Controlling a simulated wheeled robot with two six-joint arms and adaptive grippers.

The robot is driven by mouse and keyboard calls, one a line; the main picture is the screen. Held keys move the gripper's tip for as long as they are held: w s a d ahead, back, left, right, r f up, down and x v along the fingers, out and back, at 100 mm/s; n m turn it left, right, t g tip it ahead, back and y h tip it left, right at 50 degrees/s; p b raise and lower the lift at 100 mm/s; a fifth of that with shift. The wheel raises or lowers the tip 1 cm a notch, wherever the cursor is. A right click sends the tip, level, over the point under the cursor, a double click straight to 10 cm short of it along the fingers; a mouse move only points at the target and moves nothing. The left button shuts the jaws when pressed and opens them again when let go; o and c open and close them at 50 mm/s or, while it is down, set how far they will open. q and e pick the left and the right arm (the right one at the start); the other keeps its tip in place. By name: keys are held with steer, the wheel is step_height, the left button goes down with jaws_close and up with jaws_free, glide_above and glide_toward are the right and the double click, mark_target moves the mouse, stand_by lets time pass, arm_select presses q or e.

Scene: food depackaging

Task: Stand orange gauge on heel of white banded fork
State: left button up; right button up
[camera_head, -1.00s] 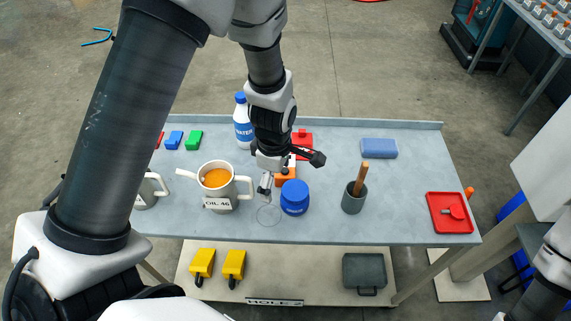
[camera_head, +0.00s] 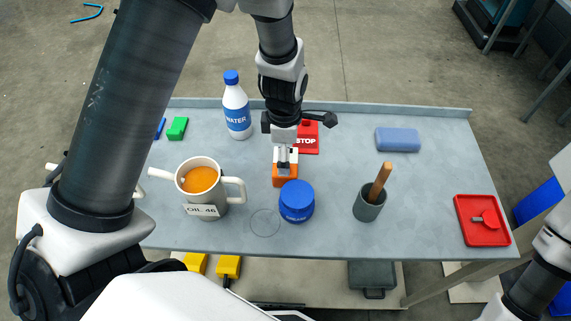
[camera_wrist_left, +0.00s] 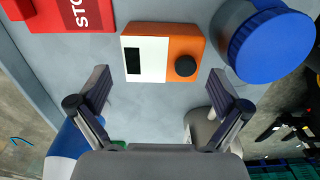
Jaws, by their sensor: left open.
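The orange gauge (camera_head: 285,177) is a small orange block with a white band, a dark window and a black knob. It lies on the grey table behind the blue jar; it shows face-on in the left wrist view (camera_wrist_left: 186,60). My left gripper (camera_head: 284,158) is open above and just behind the gauge. In the left wrist view its spread fingertips (camera_wrist_left: 160,72) are on either side of the gauge's near edge, with no visible contact. I cannot make out a white banded fork. My right gripper is out of view.
The blue jar (camera_head: 297,201) stands close to the gauge. A red STOP block (camera_head: 307,140), water bottle (camera_head: 237,108), OIL 46 jug (camera_head: 203,182), grey cup (camera_head: 369,205), blue block (camera_head: 397,140) and red tray (camera_head: 482,240) surround it.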

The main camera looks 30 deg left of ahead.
arm_select(q)
steer(key=f, duration=0.3)
steer(key=shift+s+d, duration=0.15)
steer(key=shift+d, duration=0.05)
steer(key=shift+w+a+f, duration=0.1)
steer(key=shift+w+f, duration=0.1)
steer(key=shift+f, duration=0.15)
steer(key=c, duration=1.2)
